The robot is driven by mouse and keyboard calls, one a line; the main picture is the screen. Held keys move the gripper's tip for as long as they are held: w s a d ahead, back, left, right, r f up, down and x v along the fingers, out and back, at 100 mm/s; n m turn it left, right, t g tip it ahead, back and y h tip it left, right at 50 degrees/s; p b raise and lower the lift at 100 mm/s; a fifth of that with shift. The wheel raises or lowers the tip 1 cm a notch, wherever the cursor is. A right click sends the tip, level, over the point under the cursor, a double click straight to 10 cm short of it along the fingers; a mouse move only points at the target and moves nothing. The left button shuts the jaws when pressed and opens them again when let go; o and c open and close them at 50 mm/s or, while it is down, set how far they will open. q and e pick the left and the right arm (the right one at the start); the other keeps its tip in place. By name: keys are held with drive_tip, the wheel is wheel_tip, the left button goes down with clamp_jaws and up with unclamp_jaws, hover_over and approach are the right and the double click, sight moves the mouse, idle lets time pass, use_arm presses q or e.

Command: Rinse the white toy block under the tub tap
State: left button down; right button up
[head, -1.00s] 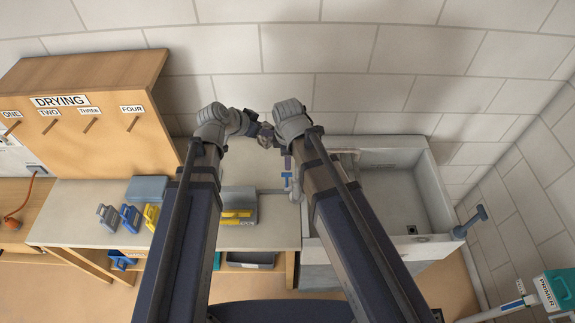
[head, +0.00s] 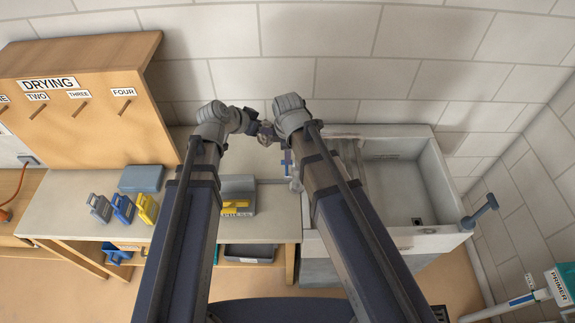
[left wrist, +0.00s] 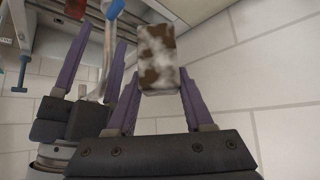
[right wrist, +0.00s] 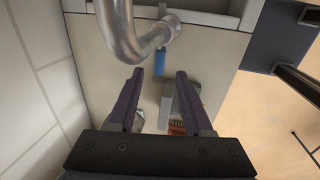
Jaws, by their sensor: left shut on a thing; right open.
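The white toy block (left wrist: 158,58), with brown dirty patches, is between the purple fingers of my left gripper (left wrist: 160,95), which is shut on it. My right gripper (right wrist: 158,100) is open and empty, beside the left one in the left wrist view (left wrist: 100,75). The curved metal tap (right wrist: 140,40) with a blue handle (right wrist: 160,61) is just beyond its fingertips. The tub (head: 437,180) is partly hidden by my right arm.
A wooden DRYING board (head: 75,120) with pegs stands behind. The tub's right part is clear. A blue-grey fixture (head: 480,211) juts out at its right.

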sight(261, 139)
use_arm(q)
wheel_tip(261, 139, down, 5)
drive_tip(key=b, duration=0.4)
drive_tip(key=shift+f, duration=0.2)
use_arm(e)
drive_tip(key=f, duration=0.2)
drive_tip(key=w+f, duration=0.1)
drive_tip(key=f, duration=0.2)
drive_tip(key=shift+f, duration=0.15)
drive_tip(key=shift+c, duration=0.3)
clamp_jaws()
drive_tip(key=shift+s, duration=0.1)
